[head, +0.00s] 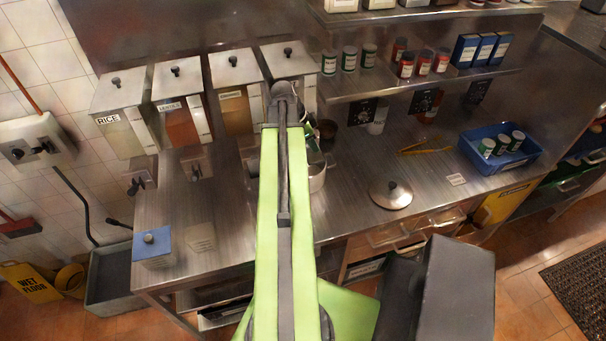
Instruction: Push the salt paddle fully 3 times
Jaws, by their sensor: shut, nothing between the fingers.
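A row of clear-fronted dispensers stands along the back wall. The left one (122,118) is labelled RICE and the second (180,108) seems to read LENTILS. The third (236,95) has a label too small to read. The label of the fourth dispenser (290,60) is hidden behind my arm. I cannot make out a salt label or the salt paddle. My gripper (283,92) is at the far end of my green arm, in front of the fourth dispenser. It is shut and empty; its fingertips are mostly hidden, and I cannot tell whether it touches anything.
A pale pot (317,180) stands partly behind my arm. Dark paddles (137,186) show below the left dispensers. A blue-topped box (153,248) sits at the counter's left end. A lid (390,194) and blue bin (475,152) lie right. A jar shelf (440,78) overhangs the counter.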

